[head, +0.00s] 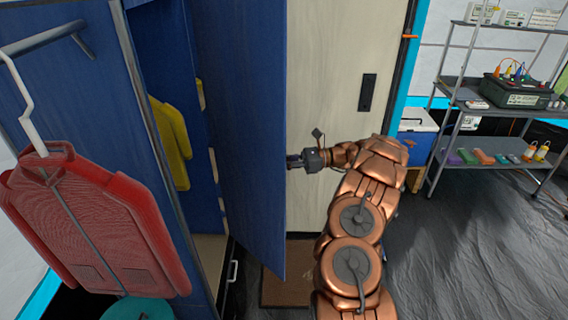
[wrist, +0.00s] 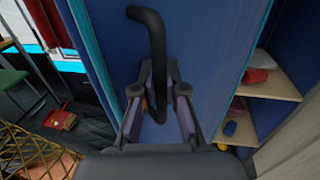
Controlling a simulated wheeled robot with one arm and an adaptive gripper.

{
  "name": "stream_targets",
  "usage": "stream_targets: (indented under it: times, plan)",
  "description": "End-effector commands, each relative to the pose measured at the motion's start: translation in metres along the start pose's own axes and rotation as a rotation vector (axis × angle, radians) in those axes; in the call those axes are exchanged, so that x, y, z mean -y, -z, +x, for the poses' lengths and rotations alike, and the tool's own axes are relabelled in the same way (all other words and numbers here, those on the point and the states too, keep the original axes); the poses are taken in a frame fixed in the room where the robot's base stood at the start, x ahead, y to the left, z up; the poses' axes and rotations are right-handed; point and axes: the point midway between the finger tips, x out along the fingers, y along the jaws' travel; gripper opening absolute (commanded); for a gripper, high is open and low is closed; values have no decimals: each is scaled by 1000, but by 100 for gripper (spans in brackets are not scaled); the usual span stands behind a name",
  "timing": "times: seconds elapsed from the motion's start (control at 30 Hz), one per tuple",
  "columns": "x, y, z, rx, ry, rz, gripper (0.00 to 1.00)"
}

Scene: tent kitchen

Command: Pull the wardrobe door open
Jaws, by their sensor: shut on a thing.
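The wardrobe's blue door (head: 243,120) stands partly open, swung out from the blue wardrobe (head: 65,95). In the wrist view the door (wrist: 205,60) fills the middle, and its black handle (wrist: 150,35) rises between my fingers. My gripper (head: 293,162) is at the door's right edge in the head view, where the door hides its fingertips and the handle. In the wrist view my gripper (wrist: 158,108) is shut on the handle. A yellow garment (head: 172,140) shows inside the wardrobe; in the wrist view, shelves (wrist: 268,86) hold small items.
A red jacket (head: 90,220) hangs on a hanger at the left. A pale panel (head: 330,80) with a dark recessed pull stands behind the door. A metal rack (head: 480,140) with equipment is at the right. Dark floor (head: 460,250) is clear at the lower right.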

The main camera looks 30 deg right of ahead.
Motion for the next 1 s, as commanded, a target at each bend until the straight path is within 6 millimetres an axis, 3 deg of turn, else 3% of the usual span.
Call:
stream_targets:
  times: [0.5,0.53,0.77,1.0]
  plan:
    - [1,2,-1,-2,-4,3,0]
    - [1,2,-1,-2,-4,4,13]
    - [1,1,0,-1,-5,1,37]
    - [2,0,0,-1,-5,0,37]
